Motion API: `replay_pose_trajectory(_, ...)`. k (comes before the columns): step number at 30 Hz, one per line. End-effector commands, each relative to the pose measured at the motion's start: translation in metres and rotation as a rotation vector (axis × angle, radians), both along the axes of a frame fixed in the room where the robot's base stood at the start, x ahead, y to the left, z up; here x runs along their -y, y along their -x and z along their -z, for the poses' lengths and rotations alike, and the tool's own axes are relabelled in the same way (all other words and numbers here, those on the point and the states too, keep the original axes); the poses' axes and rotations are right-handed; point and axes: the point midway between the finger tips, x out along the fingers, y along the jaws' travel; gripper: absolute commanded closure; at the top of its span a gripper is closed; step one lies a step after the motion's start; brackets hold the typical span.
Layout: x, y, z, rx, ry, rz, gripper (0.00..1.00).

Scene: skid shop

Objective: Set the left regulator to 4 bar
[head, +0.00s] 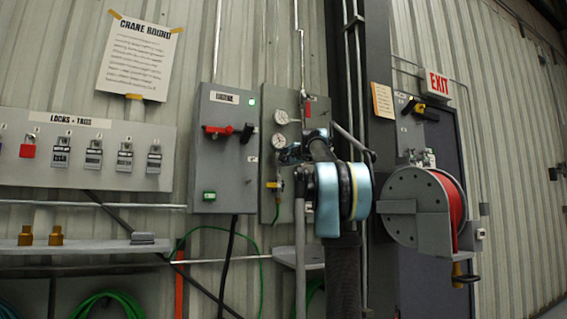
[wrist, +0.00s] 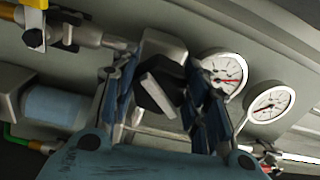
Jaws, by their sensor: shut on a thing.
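In the wrist view my gripper (wrist: 160,78) has its two blue fingers on either side of a regulator's dark knob (wrist: 160,92), shut on it. A grey metal block shows just above the knob. Two round white gauges with red needles, the nearer gauge (wrist: 226,75) and the farther gauge (wrist: 270,103), sit to the right; their numbers are too small to read. In the head view my gripper (head: 290,153) is at the grey panel, beside the upper gauge (head: 281,117) and lower gauge (head: 279,142). My wrist hides the regulators there, so I cannot tell which is left.
A grey switch box (head: 222,160) with a red handle is left of the panel. A yellow-handled valve (head: 274,185) is below my gripper. A red hose reel (head: 420,210) stands at the right. Padlocks hang on a board (head: 25,125) at the left.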

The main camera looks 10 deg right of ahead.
Motion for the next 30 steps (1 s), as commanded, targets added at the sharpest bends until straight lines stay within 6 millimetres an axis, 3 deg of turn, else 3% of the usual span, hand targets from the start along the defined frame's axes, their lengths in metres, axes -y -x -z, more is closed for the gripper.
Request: replay_pose_trajectory(30,-0.0004,0.0003,-0.0005,-0.295,-0.897,0.0,0.82)
